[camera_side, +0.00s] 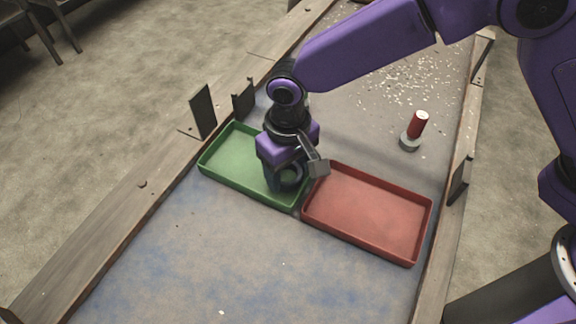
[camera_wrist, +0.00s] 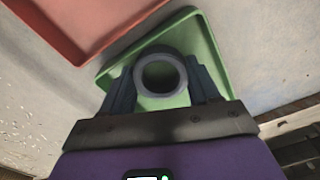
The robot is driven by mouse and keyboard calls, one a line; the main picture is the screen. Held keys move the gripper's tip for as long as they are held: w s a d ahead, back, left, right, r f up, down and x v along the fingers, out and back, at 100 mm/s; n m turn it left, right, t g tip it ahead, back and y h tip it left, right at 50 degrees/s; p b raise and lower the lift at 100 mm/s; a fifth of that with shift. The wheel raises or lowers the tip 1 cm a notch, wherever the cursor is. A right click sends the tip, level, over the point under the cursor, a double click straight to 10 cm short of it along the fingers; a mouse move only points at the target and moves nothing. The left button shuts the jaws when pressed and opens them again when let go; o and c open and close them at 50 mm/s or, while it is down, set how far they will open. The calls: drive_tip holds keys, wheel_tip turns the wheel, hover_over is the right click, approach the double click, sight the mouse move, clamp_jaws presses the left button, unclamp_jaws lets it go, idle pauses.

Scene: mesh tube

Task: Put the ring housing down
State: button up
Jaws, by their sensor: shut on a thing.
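The ring housing (camera_wrist: 160,57) is a dark grey ring with a round hole, seen in the wrist view between my two fingers. My gripper (camera_wrist: 160,80) is shut on it. In the side view my gripper (camera_side: 288,186) is over the right part of the green tray (camera_side: 222,172), and the ring housing (camera_side: 291,170) shows only partly, low between the fingers. The green tray also shows behind the ring in the wrist view (camera_wrist: 208,48). I cannot tell whether the ring touches the tray floor.
An empty red tray (camera_side: 368,212) lies right beside the green one. Raised wooden edges with upright dark plates (camera_side: 203,111) border the table. The table's front is clear.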

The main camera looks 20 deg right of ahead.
drive_tip(key=shift+f, duration=0.1)
drive_tip(key=o, duration=1.3)
wheel_tip(320, 180, up, 12)
drive_tip(key=shift+r, duration=0.1)
drive_tip(key=s+d+n, duration=0.2)
drive_tip(key=s+d, duration=0.4)
drive_tip(key=d, duration=0.6)
drive_tip(key=s+d+n, duration=0.3)
drive_tip(key=s+d, duration=0.3)
drive_tip(key=d, duration=0.6)
drive_tip(key=s+d+f+n, duration=0.1)
drive_tip(key=s+d+n, duration=0.2)
drive_tip(key=d, duration=1)
drive_tip(key=shift+s, duration=1.8)
